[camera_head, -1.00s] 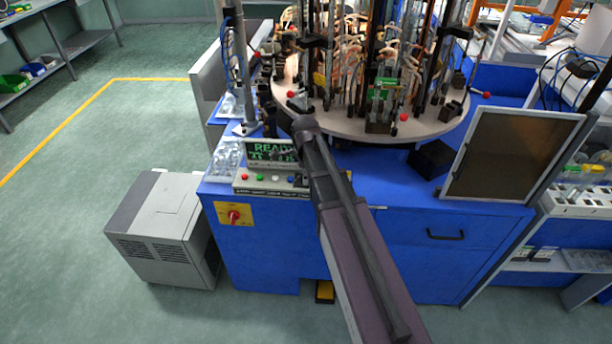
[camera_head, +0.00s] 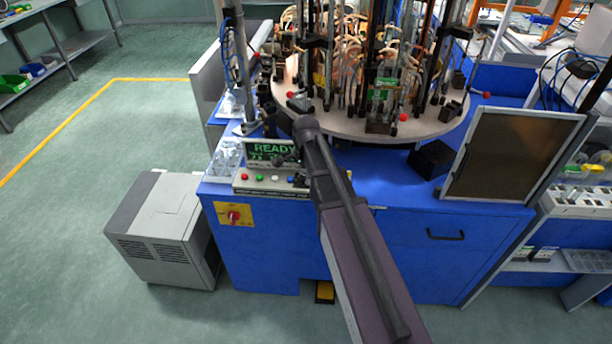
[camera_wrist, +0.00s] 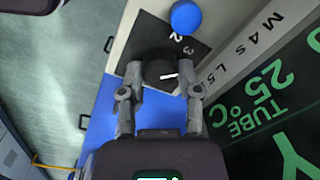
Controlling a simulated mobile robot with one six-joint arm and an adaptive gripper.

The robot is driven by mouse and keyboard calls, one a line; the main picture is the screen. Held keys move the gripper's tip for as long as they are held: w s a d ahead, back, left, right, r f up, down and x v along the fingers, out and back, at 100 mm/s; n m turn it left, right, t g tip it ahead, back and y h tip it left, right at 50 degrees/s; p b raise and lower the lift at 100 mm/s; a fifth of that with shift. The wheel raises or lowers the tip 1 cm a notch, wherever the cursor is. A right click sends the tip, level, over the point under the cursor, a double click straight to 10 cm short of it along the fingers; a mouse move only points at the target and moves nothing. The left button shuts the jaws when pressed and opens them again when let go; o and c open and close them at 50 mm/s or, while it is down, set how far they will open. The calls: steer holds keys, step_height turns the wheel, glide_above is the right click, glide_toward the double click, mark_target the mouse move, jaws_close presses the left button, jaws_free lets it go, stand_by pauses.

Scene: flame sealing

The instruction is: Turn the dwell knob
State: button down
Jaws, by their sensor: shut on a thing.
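The dwell knob (camera_wrist: 160,73) is black with a white pointer line, seen in the wrist view on a dark dial plate (camera_wrist: 190,49) printed with numbers including 2 and 3. My gripper (camera_wrist: 161,70) has one finger on each side of the knob and is shut on it. The pointer line lies roughly sideways in the picture, towards the right finger. In the head view the control panel (camera_head: 262,188) sits at the machine's front left corner. My arm crosses in front of it there and hides the knob.
A blue button (camera_wrist: 186,17) is close to the dial plate. A display (camera_head: 262,148) reads READY, and the wrist view shows TUBE 25 °C on it. A round carousel (camera_head: 338,123) with fixtures stands behind my arm. A tilted dark screen (camera_head: 512,153) is at the right.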

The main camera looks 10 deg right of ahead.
steer(key=shift+s+n, duration=0.1)
steer(key=shift+n, duration=1.1)
steer(key=c, duration=0.6)
jaws_free()
steer(key=shift+a+r, duration=0.1)
